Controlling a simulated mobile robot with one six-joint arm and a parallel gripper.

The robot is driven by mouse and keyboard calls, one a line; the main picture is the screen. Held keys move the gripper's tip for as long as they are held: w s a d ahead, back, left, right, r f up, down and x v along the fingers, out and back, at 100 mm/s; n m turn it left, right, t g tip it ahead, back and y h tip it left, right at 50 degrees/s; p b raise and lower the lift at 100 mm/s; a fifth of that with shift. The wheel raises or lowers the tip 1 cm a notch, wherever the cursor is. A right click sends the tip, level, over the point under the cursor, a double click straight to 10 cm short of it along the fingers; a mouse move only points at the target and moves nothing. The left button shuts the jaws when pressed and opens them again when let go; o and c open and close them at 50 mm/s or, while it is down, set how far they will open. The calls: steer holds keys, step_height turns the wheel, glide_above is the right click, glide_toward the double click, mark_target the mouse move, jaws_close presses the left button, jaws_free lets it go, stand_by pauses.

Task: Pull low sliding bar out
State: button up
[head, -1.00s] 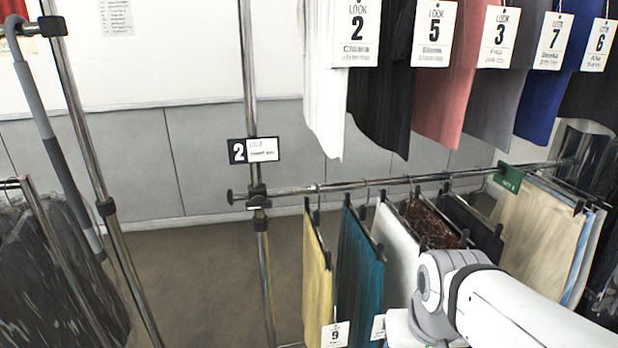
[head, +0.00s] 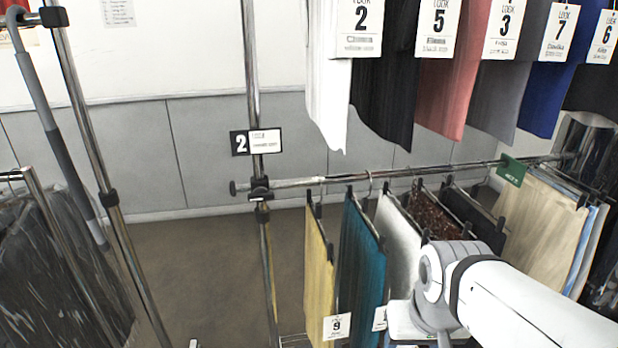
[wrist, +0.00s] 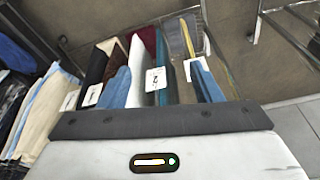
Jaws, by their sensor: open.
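The low sliding bar (head: 340,180) is a chrome rail running across the rack at mid height in the head view. Its black end knob (head: 233,188) sticks out a little left of the upright post, by a black clamp (head: 259,190). Garments hang from it: yellow (head: 318,265), teal (head: 360,265), white, dark red and others. My gripper (wrist: 161,88) shows two blue fingers, spread apart and empty, in the wrist view. It is low in front of the hanging garments, below and right of the knob. In the head view my arm hides part of the garments.
An upper row of garments with numbered look cards (head: 438,28) hangs above the bar. Another rack with dark clothes (head: 65,270) stands at the left. Open brown floor (head: 190,270) lies between the racks. A number 2 sign (head: 256,142) is on the upright.

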mark_target(243, 187)
steer(key=shift+c, duration=0.2)
